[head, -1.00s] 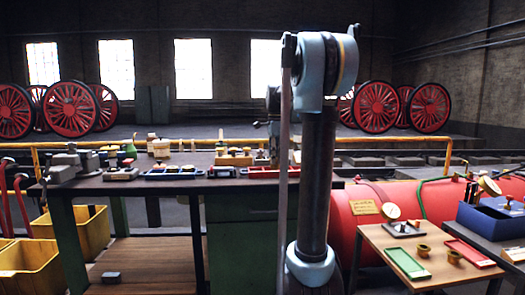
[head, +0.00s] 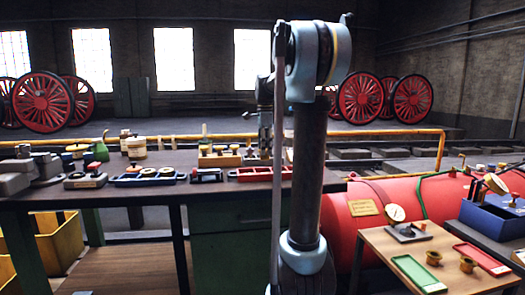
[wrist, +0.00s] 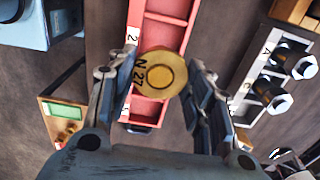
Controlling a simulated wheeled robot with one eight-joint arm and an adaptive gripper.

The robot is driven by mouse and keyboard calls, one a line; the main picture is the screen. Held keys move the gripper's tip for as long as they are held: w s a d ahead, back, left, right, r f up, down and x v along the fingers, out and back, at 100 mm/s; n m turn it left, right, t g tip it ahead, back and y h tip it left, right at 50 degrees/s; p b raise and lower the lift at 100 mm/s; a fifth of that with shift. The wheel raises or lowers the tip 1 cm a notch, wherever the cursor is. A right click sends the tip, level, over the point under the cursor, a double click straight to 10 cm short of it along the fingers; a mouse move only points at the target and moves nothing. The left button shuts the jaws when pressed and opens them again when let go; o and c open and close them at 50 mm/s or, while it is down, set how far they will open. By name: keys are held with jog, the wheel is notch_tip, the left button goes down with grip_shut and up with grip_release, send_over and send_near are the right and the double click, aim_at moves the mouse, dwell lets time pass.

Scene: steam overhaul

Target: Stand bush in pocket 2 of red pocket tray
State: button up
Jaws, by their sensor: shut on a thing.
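The red pocket tray (head: 262,173) lies on the dark bench, left of my arm column in the head view. In the wrist view the red tray (wrist: 166,32) runs under my fingers, with a "2" marked on its left rim. My gripper (wrist: 161,64) is shut on a round brass-yellow bush (wrist: 160,74) with dark lettering on it. The bush overlaps the tray in the wrist view and hides part of its pockets. Its height above the tray floor cannot be told.
A blue tray (head: 150,179) with round parts stands left of the red tray. A white rack (wrist: 262,84) with bolts lies right of it in the wrist view. A wooden table (head: 378,242) at right holds two brass rings, a gauge, and green and red trays.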

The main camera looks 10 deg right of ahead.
jog(key=shift+a+f, duration=0.35)
jog(key=shift+a, duration=0.15)
jog(key=shift+f, duration=3)
jog(key=shift+f, duration=0.3)
jog(key=o, duration=1.5)
jog(key=shift+c, duration=0.2)
notch_tip(320, 180, up, 8)
